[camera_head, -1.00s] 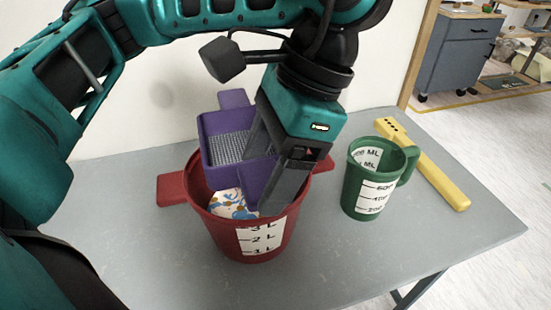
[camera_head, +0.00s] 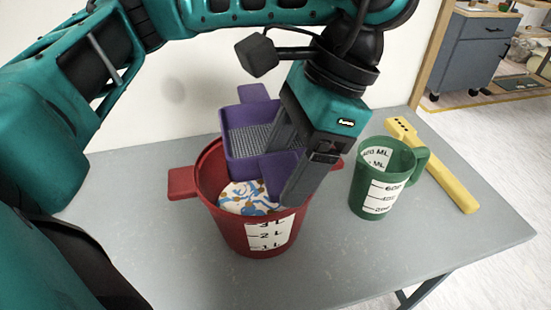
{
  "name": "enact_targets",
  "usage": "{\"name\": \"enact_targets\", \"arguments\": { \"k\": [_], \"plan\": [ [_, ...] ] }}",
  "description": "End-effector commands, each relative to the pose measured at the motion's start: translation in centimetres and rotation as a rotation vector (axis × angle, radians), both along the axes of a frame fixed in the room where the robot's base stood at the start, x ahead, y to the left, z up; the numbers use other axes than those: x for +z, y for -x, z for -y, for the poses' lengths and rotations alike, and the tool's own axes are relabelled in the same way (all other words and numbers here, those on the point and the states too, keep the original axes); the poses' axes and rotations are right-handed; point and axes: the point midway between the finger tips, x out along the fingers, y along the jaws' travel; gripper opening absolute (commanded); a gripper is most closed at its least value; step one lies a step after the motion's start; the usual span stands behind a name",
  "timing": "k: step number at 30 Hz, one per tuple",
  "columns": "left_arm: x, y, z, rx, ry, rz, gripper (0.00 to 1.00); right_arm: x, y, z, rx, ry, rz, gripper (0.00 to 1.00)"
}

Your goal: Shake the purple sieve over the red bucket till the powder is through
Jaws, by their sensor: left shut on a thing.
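The purple sieve (camera_head: 238,146) is a square tray with a grey mesh floor and side tabs. My left gripper (camera_head: 295,180) is shut on its right side and holds it tilted over the mouth of the red bucket (camera_head: 262,238). The bucket stands on the table and has a white scale in litres. Inside it, below the sieve, shows a white surface with blue and brown patches (camera_head: 243,196). The visible mesh looks bare; the part behind the gripper is hidden. My right gripper is not in view.
A green measuring jug (camera_head: 376,190) stands to the right of the bucket. A yellow bar-shaped tool (camera_head: 440,172) lies beyond it along the right side of the grey table (camera_head: 450,243). The front of the table is clear. A wall stands behind.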

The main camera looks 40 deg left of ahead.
Motion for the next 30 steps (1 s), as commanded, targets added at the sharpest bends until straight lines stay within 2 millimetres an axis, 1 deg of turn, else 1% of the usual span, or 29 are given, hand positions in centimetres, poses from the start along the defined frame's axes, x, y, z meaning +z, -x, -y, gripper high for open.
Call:
{"name": "enact_targets", "arguments": {
  "k": [5,15,21,25,30],
  "plan": [
    [0.0,0.2,-0.1,-0.001,0.0,0.0,0.37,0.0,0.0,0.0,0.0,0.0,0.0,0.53],
    [0.0,2.6,-1.2,0.0,0.0,0.0,0.37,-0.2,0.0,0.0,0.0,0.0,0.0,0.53],
    [0.0,3.5,-1.6,0.001,0.0,0.0,0.37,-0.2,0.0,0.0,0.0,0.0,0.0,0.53],
    [0.1,3.3,-1.5,0.001,0.0,0.0,0.37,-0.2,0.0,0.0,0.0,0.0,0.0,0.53],
    [0.1,2.1,-0.9,0.001,-0.001,-0.001,0.37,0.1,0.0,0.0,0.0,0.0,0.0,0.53]
  ]
}}
